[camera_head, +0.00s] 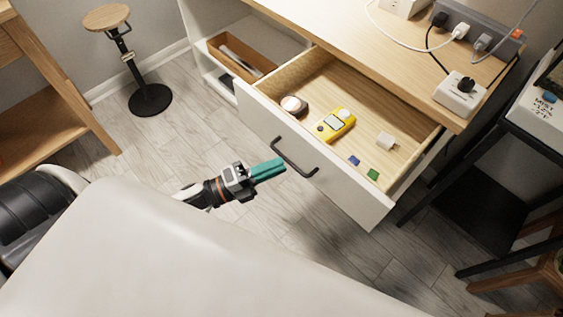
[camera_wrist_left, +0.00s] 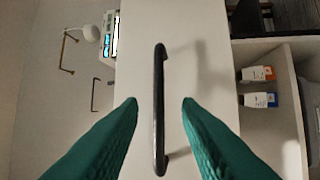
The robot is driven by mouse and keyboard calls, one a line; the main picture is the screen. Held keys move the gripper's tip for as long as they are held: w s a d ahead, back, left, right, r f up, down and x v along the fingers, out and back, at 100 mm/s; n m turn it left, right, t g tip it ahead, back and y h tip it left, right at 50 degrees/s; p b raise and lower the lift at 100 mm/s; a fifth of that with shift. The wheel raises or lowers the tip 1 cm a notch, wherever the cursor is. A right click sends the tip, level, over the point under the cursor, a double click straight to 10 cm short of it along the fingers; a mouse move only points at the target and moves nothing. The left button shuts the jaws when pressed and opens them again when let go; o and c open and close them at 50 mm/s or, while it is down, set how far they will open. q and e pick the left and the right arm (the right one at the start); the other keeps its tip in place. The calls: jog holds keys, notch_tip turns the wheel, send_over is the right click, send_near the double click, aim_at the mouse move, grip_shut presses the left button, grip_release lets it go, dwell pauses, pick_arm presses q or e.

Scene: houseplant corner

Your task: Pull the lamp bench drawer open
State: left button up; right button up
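The lamp bench drawer (camera_head: 352,190) stands pulled well out from under the wooden bench top, with its inside showing. Its white front carries a dark bar handle (camera_head: 294,160). In the left wrist view the handle (camera_wrist_left: 159,110) runs up the picture, in line with the gap between the fingers. My left gripper (camera_head: 285,166) has teal fingers that reach up close to the handle. In the left wrist view its fingers (camera_wrist_left: 160,102) are spread, with space on both sides of the handle. Contact with the handle does not show. My right gripper is not in view.
The drawer holds a yellow meter (camera_head: 336,124), a round tin (camera_head: 293,106) and small pieces. A power strip (camera_head: 478,38) and plugs sit on the bench top (camera_head: 385,62). A black stand (camera_head: 470,205) is at the right, a stool (camera_head: 150,98) at upper left. Floor around the gripper is clear.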

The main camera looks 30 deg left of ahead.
pick_arm(q)
jog(key=v, duration=0.9)
jog(key=shift+s, duration=0.2)
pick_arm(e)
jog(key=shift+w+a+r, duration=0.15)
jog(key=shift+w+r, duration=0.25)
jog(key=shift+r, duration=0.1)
pick_arm(q)
jog(key=shift+a, duration=0.15)
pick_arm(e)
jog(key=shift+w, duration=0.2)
